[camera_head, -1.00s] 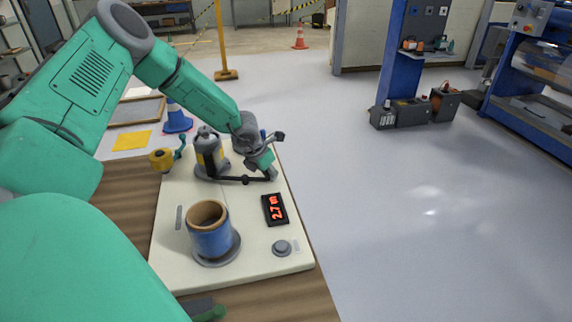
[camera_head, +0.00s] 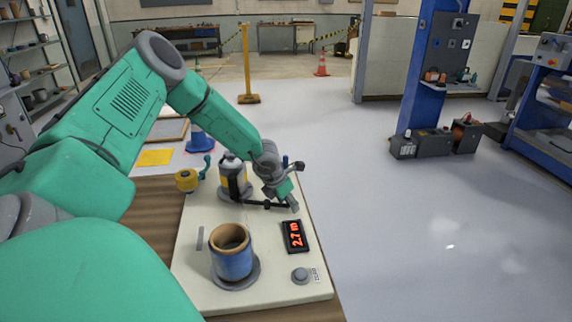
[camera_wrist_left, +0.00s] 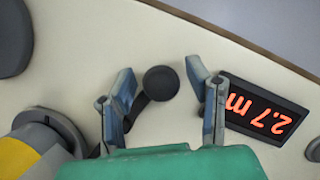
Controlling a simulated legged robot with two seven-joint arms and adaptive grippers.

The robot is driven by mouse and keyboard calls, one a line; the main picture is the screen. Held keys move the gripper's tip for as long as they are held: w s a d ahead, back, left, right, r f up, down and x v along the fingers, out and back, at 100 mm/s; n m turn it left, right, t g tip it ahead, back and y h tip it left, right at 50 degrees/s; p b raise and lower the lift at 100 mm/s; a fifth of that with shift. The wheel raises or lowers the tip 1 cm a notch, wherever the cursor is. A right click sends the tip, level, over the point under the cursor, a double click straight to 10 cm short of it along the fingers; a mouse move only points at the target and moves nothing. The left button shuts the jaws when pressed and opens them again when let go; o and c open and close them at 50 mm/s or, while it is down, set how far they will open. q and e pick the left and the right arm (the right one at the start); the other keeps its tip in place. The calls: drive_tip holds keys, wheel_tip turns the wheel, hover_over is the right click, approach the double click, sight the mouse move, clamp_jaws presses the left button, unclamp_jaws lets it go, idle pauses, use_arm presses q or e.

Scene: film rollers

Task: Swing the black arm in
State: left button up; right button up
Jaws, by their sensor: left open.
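The black arm (camera_head: 264,204) reaches right from the foot of the grey and yellow roller post (camera_head: 232,178), low over the cream board. Its round black end knob (camera_wrist_left: 161,82) shows in the left wrist view. My left gripper (camera_head: 291,199) is at the arm's outer end. In the left wrist view its open fingers (camera_wrist_left: 164,92) stand on either side of the knob, with gaps visible on both sides. The left finger partly covers the arm's bar. My right gripper is out of view.
A blue spool (camera_head: 231,258) with a brown core stands near the board's front. A display reading 2.7 m (camera_head: 295,236) lies close to my left gripper. A grey button (camera_head: 300,275) is in front of it.

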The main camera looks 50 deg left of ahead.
use_arm(q)
drive_tip(key=shift+w+r, duration=0.1)
drive_tip(key=shift+r, duration=0.35)
drive_tip(key=v, duration=1.1)
drive_tip(key=shift+s, duration=0.45)
